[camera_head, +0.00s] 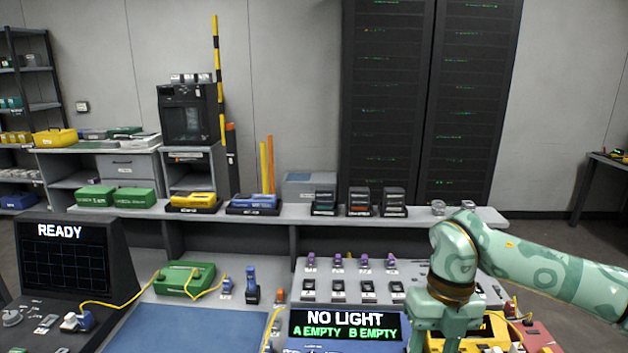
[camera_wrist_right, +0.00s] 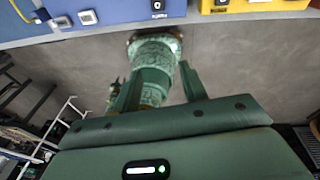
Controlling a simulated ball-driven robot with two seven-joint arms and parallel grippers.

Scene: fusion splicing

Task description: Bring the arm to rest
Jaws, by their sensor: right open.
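My right arm (camera_head: 545,262) comes in from the right in the head view and bends down over the right side of the bench. Its lower end is cut off by the bottom edge, so the fingertips are hidden there. In the right wrist view my right gripper (camera_wrist_right: 161,90) shows two spread green fingers with nothing held between them. My own patterned body part shows beyond the fingers, with floor around it. My left arm and gripper are not in view.
A splicer screen (camera_head: 345,324) reads NO LIGHT, A EMPTY, B EMPTY. A left monitor (camera_head: 66,255) reads READY. A green box (camera_head: 184,279) with yellow cable and a blue mat (camera_head: 185,330) lie between them. Small parts stand in rows on a sloped panel (camera_head: 325,270).

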